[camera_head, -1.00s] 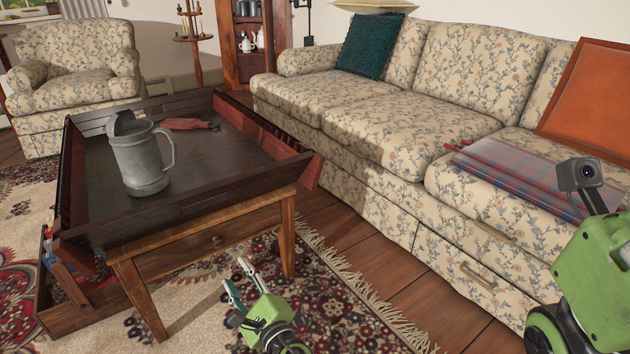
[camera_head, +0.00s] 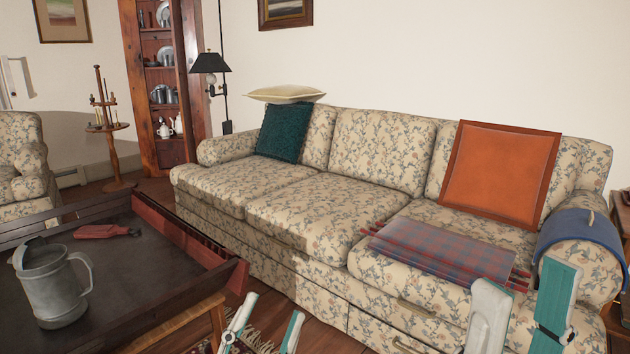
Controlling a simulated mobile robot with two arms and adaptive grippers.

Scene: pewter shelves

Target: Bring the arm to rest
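My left gripper (camera_head: 273,306) is at the bottom centre of the head view, between the table and the sofa. Its white and teal fingers stand apart with nothing between them. My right gripper (camera_head: 525,274) is at the lower right, in front of the sofa's right end. Its white and teal fingers are spread wide, and no held thing shows between them. Both grippers point up in the picture. The rest of both arms is below the frame.
A pewter pitcher (camera_head: 56,287) and a red-handled item (camera_head: 107,231) are on the dark tray-topped table (camera_head: 150,303) at left. The floral sofa (camera_head: 262,263) bears a plaid cloth (camera_head: 440,250), orange cushion (camera_head: 499,175) and green cushion (camera_head: 283,132). A blue cloth (camera_head: 580,237) covers its right armrest.

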